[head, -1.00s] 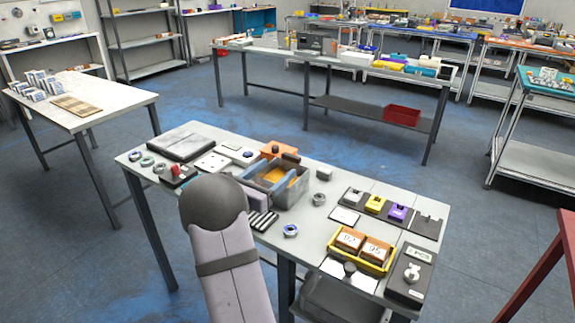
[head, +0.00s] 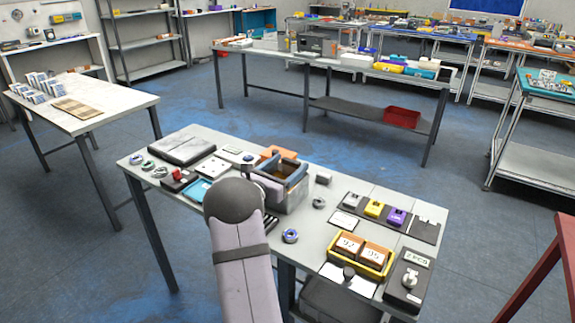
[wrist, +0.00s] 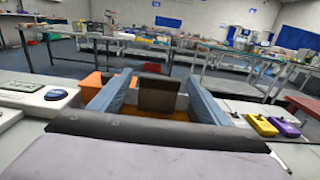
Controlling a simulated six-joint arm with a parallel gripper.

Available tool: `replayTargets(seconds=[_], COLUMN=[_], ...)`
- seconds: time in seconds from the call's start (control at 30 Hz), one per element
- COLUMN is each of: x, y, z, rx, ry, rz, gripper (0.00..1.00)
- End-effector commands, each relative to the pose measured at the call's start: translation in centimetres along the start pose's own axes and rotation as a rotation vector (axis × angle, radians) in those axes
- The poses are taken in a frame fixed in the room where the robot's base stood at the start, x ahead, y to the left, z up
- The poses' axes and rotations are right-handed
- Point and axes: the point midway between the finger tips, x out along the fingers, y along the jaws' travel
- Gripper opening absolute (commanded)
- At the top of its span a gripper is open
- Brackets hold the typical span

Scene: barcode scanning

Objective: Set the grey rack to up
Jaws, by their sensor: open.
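My gripper (head: 285,171) is over the middle of the front table, with its forearm partly hidden behind my lilac arm. In the wrist view two blue-grey fingers (wrist: 162,88) stand wide apart. A brown upright plate (wrist: 157,97) shows between them, with a yellow-orange strip below it. I cannot tell whether these touch the fingers. A grey-walled, box-like shape (head: 293,197) lies at the gripper in the head view; the part that is the grey rack cannot be told surely. No clear hold on anything shows.
An orange block (head: 277,153) stands just behind the gripper. A dark strip with yellow (head: 374,207) and purple (head: 396,216) blocks lies to the right. A yellow tray (head: 386,264) holds number cards. A grey slab (head: 181,148) lies at the left. Small rings lie about.

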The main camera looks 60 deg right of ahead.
Motion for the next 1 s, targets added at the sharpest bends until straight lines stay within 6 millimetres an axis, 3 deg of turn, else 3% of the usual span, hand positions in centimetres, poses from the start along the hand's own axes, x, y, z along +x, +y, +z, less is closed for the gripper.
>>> replayTargets(seconds=[0.13, 0.3, 0.4, 0.53, 0.77, 1.0], x=[0.0, 0.0, 0.0, 0.0, 0.0, 0.0], y=[0.0, 0.0, 0.0, 0.0, 0.0, 0.0], z=[0.0, 0.0, 0.0, 0.9, 4.8, 5.1], rx=[0.0, 0.0, 0.001, 0.002, 0.004, 0.002], ry=[0.0, 0.0, 0.0, -0.002, -0.006, -0.009], rz=[0.0, 0.0, 0.0, 0.0, 0.0, 0.0], gripper=[0.7, 0.29, 0.11, 0.11, 0.11, 0.11])
